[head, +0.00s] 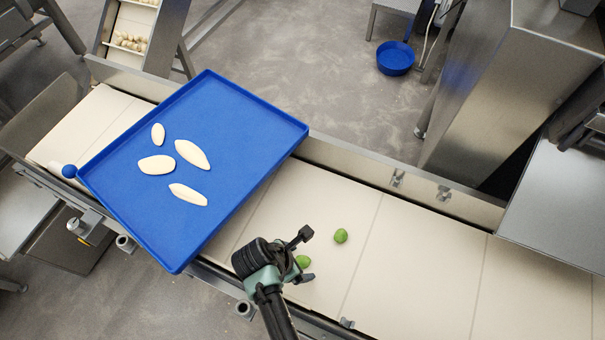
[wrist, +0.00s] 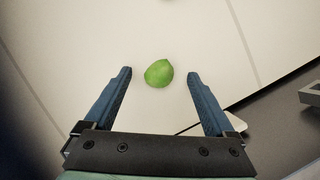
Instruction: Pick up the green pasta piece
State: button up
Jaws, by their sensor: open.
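Two green pasta pieces lie on the cream conveyor belt (head: 420,265). One green piece (head: 303,261) is close by my gripper (head: 306,256) and partly hidden by it. The other green piece (head: 340,236) lies a little farther right and back, in full view. In the wrist view a single green piece (wrist: 158,73) lies between the tips of my open gripper (wrist: 160,75), with a gap to each finger. It looks like the nearer piece. Nothing is held.
A blue tray (head: 240,105) with several pale pasta pieces (head: 188,194) rests across the belt to the left. Metal rails edge the belt. A steel machine (head: 500,90) stands at the back right. A blue bowl (head: 395,58) is on the floor. The belt's right part is clear.

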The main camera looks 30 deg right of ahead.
jog(key=shift+c, duration=0.2)
jog(key=shift+r, duration=0.1)
jog(key=c, duration=1.4)
